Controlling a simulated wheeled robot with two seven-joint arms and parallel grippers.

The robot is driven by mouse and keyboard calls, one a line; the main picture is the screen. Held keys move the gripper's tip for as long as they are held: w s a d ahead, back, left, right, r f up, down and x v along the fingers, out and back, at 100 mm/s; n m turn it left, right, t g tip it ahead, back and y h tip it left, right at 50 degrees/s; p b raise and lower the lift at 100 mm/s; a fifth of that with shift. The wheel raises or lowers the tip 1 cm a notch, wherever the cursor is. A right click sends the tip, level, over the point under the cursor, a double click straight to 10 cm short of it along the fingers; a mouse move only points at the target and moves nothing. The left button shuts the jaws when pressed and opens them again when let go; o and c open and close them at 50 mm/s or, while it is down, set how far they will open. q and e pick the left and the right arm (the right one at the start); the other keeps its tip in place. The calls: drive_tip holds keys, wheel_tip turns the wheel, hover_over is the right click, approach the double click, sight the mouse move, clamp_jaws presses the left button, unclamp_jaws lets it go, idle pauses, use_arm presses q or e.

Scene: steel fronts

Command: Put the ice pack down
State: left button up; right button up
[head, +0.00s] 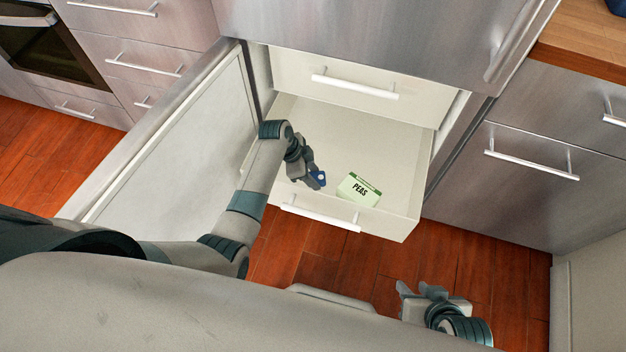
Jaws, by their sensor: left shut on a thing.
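The ice pack (317,179) is a small blue thing with a white spot, mostly hidden by the fingers. My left gripper (314,176) is shut on it, over the left part of an open white drawer (398,216). I cannot tell whether the ice pack touches the drawer floor. My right gripper (415,290) is low at the front right, over the wood floor, away from the drawer. Its fingers look apart, with nothing between them.
A green and white peas box (359,189) lies in the drawer, right of my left gripper. A closed drawer (355,88) is above. The open steel door (170,140) stands at the left, close to my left arm. Steel cabinets (530,185) flank the right.

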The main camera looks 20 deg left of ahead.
use_arm(q)
wheel_tip(320, 180, down, 2)
drive_tip(key=shift+f+b, duration=0.25)
drive_tip(key=shift+b, duration=0.05)
drive_tip(key=shift+f, duration=0.45)
use_arm(e)
drive_tip(key=shift+w+a+r+t, duration=0.15)
drive_tip(key=shift+w+a+t, duration=0.35)
drive_tip(key=shift+a, duration=0.15)
use_arm(q)
drive_tip(key=shift+f, duration=0.2)
use_arm(e)
drive_tip(key=shift+y, duration=0.3)
use_arm(q)
drive_tip(key=o, duration=1.1)
use_arm(e)
drive_tip(key=shift+a, duration=0.1)
use_arm(q)
drive_tip(key=shift+r, duration=0.1)
